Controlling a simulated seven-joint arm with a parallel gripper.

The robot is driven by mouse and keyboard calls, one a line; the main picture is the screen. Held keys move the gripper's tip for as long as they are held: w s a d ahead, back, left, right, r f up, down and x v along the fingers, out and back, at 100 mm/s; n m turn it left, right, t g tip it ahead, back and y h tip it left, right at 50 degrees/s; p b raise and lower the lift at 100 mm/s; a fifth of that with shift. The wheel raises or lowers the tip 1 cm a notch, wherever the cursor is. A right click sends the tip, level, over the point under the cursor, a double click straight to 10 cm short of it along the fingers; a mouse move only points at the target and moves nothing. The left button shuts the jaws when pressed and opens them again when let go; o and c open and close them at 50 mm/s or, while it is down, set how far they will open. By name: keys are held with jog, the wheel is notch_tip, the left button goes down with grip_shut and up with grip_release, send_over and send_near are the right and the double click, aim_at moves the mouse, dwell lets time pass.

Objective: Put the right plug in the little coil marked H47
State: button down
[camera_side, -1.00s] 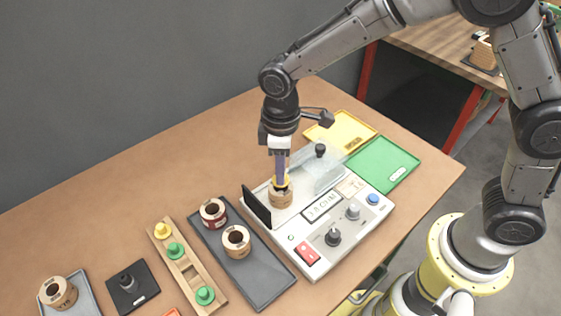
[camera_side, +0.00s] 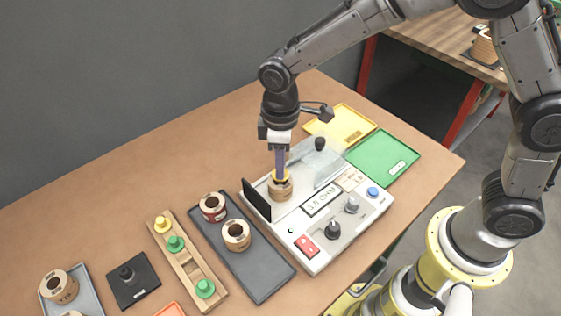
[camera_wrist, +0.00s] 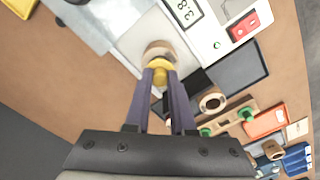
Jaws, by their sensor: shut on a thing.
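My gripper (camera_side: 281,174) is shut on a yellow plug (camera_side: 281,178), fingers pointing down. The plug sits at the top of a small tan coil (camera_side: 280,191), which stands on the pale plate of the tester (camera_side: 318,259). How deep the plug goes is hidden by my fingers. The wrist view shows the yellow plug (camera_wrist: 160,74) between my fingertips and against the coil (camera_wrist: 157,48). The mark on this coil is not readable. A wooden rack (camera_side: 190,268) holds another yellow plug (camera_side: 162,224) and two green plugs (camera_side: 175,244).
A dark tray (camera_side: 262,285) holds a red-marked coil (camera_side: 212,207) and a tan coil (camera_side: 236,235). The tester has a black upright panel (camera_side: 256,199) and a clear lid (camera_side: 315,161) close to my gripper. Yellow (camera_side: 341,124) and green (camera_side: 382,157) trays lie behind, empty.

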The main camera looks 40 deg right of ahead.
jog(key=shift+f, duration=0.3)
dwell(0.4)
jog(key=shift+f, duration=0.55)
jog(key=shift+c, duration=1.4)
grip_release()
jog(key=shift+r, duration=3.15)
